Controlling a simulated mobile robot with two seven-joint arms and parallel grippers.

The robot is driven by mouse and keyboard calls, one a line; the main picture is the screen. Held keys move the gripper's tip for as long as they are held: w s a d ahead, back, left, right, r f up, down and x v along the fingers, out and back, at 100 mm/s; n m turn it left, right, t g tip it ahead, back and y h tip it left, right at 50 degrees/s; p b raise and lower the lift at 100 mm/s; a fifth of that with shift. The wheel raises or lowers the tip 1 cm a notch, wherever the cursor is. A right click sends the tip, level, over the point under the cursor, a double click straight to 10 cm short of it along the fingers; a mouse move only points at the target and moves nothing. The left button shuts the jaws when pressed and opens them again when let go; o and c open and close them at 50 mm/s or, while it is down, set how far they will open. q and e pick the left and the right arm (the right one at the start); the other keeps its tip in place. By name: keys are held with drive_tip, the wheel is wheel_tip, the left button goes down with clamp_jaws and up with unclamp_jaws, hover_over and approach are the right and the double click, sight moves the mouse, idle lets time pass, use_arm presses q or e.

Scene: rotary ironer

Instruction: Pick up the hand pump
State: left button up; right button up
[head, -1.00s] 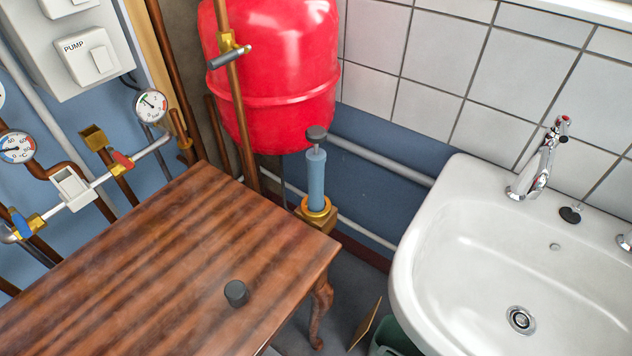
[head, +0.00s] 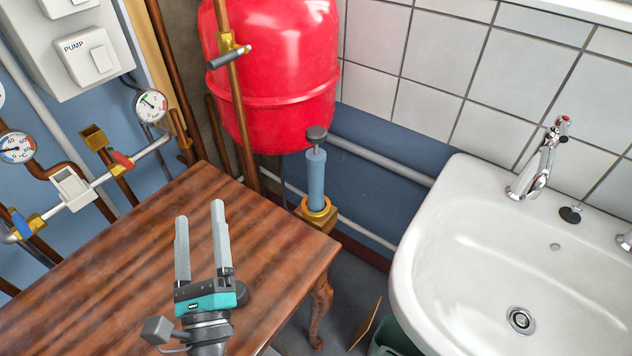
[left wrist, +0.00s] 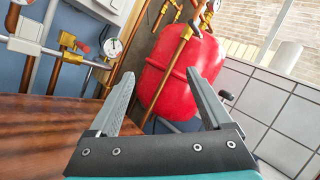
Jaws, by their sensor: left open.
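The hand pump (head: 316,180) has a blue cylinder, a dark knob on top and a brass collar at its base. It stands upright on a brass block beyond the table's far right corner, in front of the red tank. My left gripper (head: 200,214) is over the wooden table, to the left of the pump and nearer to me. Its fingers are apart with nothing between them, and they also show in the left wrist view (left wrist: 165,90). There a dark knob shows beside the right finger; I cannot tell if it is the pump's. My right gripper is not in view.
The wooden table (head: 110,275) lies under my left gripper. A red tank (head: 275,75) and copper pipes stand behind the pump. A white sink (head: 450,235) is on the right.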

sight(319, 184)
use_arm(q)
drive_tip(key=w+d+f+m+g+h, duration=0.1)
drive_tip(key=w+d+f, duration=0.1)
drive_tip(key=d+f, duration=0.1)
drive_tip(key=w+d+f+m+g+h, duration=0.1)
drive_tip(key=w+d+f+g, duration=0.1)
drive_tip(key=d+f, duration=0.2)
drive_tip(key=w+d+f+m+g+h, duration=0.1)
drive_tip(key=w+d+f+h, duration=0.1)
drive_tip(key=w+d+f, duration=0.1)
drive_tip(key=shift+d+f+g, duration=0.25)
drive_tip(key=shift+d+g, duration=0.15)
drive_tip(key=shift+d, duration=0.35)
drive_tip(key=d, duration=0.1)
drive_tip(key=w+d+m+g, duration=0.1)
drive_tip(key=d, duration=0.1)
drive_tip(key=shift+w+h, duration=0.2)
drive_tip(key=shift+h, duration=0.1)
drive_tip(key=shift+w+d+r+m+g, duration=1.05)
drive_tip(key=shift+d+r+m, duration=0.6)
drive_tip(key=shift+r+m, duration=0.75)
drive_tip(key=x, duration=0.6)
drive_tip(key=shift+w+f, duration=0.25)
drive_tip(key=shift+a+f+x, duration=0.15)
drive_tip(key=shift+x, duration=0.8)
drive_tip(key=shift+a+f+x, duration=0.15)
drive_tip(key=shift+x, duration=0.8)
drive_tip(key=shift+w+f, duration=0.3)
drive_tip(key=shift+w, duration=0.2)
